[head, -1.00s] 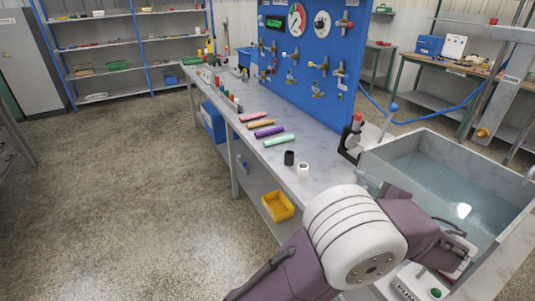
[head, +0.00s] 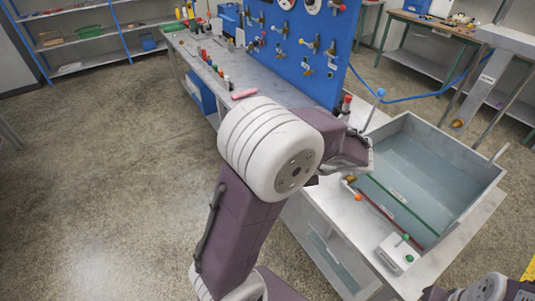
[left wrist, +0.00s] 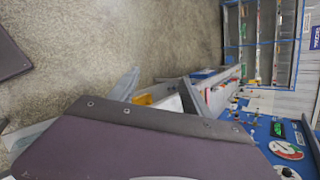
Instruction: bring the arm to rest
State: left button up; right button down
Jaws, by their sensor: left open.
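My left arm fills the middle of the head view, its large white joint in front of the workbench (head: 270,90).
A pink hose (head: 244,94) lies on the bench near a blue gauge panel (head: 290,60). Red and green bars (head: 410,206) lie along the tank's near side. A white box with a green button (head: 399,254) stands at the bench front. The floor at left is clear.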

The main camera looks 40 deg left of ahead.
pick_arm(q)
jog(key=shift+s+a, duration=0.1)
jog(key=shift+s, duration=0.3)
jog(key=shift+a, duration=0.1)
jog(key=s+d+f+n+g+h, duration=0.25)
jog(key=s+f+h, duration=0.25)
jog(key=s+f, duration=0.25)
jog(key=w+d+f+n+t+h, duration=0.1)
jog(key=d+f+n+t+h, duration=0.2)
jog(key=d, duration=0.6)
jog(key=shift+w+d+f+n+h, duration=0.15)
jog(key=shift+d+f+n+h, duration=0.2)
jog(key=shift+f+n+h, duration=0.55)
jog(key=shift+r+m+t, duration=0.25)
jog(key=shift+r, duration=0.05)
